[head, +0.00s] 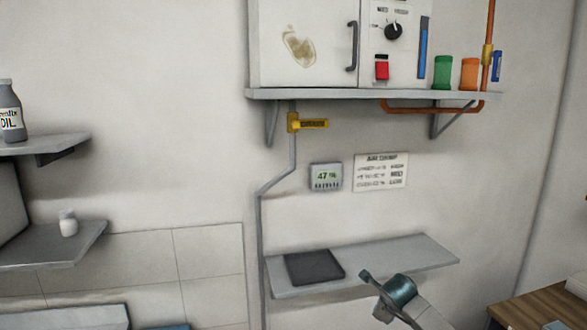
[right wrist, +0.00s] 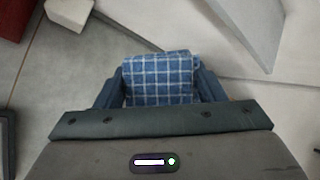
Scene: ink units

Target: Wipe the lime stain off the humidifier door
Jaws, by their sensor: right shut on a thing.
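The humidifier door (head: 328,68) is a pale panel on the wall unit at the top of the head view, with a dark vertical handle (head: 352,46). A yellowish-brown lime stain (head: 299,47) marks its left half. The door looks shut. My right gripper (right wrist: 160,82) is shut on a blue checked cloth (right wrist: 158,72), which shows between the fingers in the right wrist view. In the head view my right arm is at the bottom right, in front of the lower shelf and well below the door. My left gripper is not in view.
The unit stands on a wall shelf (head: 300,94) with green (head: 443,72) and orange (head: 469,73) containers. A pipe with a yellow valve (head: 313,124) runs below it. A lower shelf (head: 418,252) holds a dark flat pad (head: 314,267). The wall before the door is clear.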

